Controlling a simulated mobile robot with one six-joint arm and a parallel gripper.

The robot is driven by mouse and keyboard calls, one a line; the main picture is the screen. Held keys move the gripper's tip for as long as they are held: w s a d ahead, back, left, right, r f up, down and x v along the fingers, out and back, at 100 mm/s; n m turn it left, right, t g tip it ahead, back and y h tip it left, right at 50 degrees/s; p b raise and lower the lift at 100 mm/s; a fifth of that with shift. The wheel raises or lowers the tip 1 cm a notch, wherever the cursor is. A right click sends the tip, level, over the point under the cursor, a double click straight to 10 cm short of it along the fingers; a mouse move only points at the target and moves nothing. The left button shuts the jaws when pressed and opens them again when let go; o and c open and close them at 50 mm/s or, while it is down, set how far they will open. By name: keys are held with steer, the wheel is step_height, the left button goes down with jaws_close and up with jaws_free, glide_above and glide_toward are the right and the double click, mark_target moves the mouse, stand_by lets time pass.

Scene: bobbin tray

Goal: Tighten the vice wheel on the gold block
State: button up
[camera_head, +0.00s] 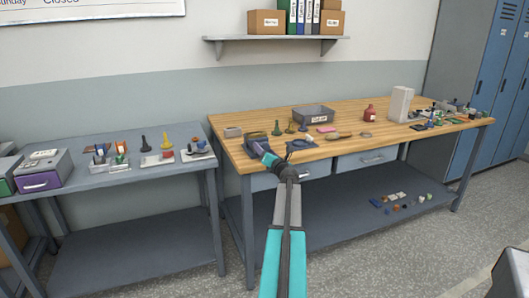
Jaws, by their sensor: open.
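My gripper (258,148) is open at the front left of the wooden-topped bench (343,112). Its fingers are small here and point to the upper left. A dark blue-grey object (256,137) sits right by the fingertips at the bench's front edge; it may be the vice, but its wheel cannot be made out. I cannot tell whether the fingers touch it. No gold block can be told for sure; it may be hidden or too small.
A grey tray (313,114), a red bottle (369,114) and a pale upright block (400,104) stand on the bench. A dark cone-shaped piece (277,129) stands close right of my gripper. A grey side table (128,171) with small items stands left, across a gap.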

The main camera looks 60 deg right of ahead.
steer(key=v, duration=1.3)
steer(key=shift+s+a+b, duration=0.3)
steer(key=shift+b, duration=0.15)
stand_by(0.3)
